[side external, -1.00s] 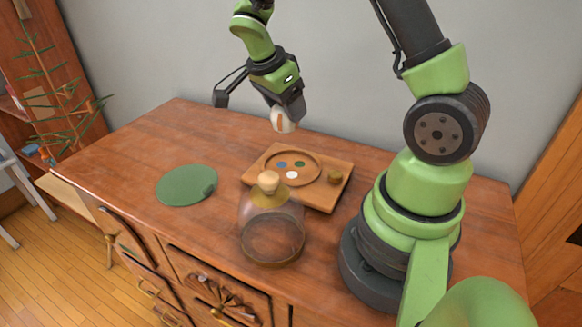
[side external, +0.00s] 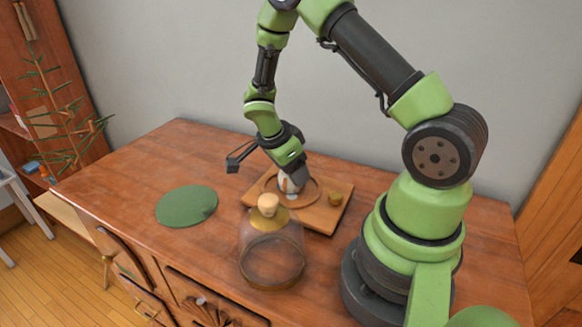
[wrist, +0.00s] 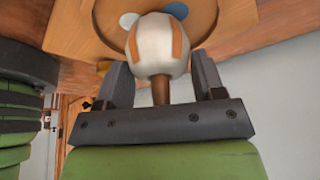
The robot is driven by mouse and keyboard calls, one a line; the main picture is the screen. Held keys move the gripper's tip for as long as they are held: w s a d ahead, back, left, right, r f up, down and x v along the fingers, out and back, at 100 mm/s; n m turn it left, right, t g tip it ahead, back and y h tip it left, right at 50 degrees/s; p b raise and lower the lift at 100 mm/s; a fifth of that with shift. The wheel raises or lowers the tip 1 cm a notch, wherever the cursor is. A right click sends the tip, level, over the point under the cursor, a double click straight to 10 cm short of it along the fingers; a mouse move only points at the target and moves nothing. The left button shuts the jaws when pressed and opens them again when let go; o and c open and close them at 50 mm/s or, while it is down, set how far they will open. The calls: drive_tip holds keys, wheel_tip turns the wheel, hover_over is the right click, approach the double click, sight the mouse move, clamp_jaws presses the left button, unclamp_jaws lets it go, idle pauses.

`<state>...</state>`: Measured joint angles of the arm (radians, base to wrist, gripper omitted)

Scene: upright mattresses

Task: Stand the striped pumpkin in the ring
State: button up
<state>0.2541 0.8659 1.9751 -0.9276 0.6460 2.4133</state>
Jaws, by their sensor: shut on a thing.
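The striped pumpkin is white with orange-brown stripes and a brown stem. In the side external view the pumpkin (side external: 288,183) is at the ring, below my gripper (side external: 291,175). In the wrist view the pumpkin (wrist: 158,46) shows between the fingers of my gripper (wrist: 160,80), with its stem toward the palm. My gripper is shut on it. The ring (side external: 312,198) is a round wooden rim on a square wooden board (side external: 325,215). The pumpkin and gripper hide part of the ring. I cannot tell whether the pumpkin touches the board.
A glass dome with a wooden knob (side external: 268,206) stands in front of the board. A small olive-brown object (side external: 335,198) sits at the board's right corner. A green round mat (side external: 186,205) lies to the left. The tabletop's far left (side external: 160,150) is clear.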

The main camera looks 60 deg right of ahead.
drive_tip(key=shift+f, duration=0.15)
drive_tip(key=o, duration=1.1)
drive_tip(key=shift+o, duration=0.2)
drive_tip(key=v, duration=1.2)
drive_tip(key=s+a+r+n+t+y, duration=0.5)
drive_tip(key=s+a+r+n+t, duration=0.4)
drive_tip(key=n, duration=1.1)
drive_tip(key=shift+s+a+r+t+y, duration=0.35)
drive_tip(key=shift+s+a+r, duration=1)
drive_tip(key=shift+s+r, duration=1.1)
drive_tip(key=shift+w+r, duration=0.25)
drive_tip(key=shift+w, duration=0.05)
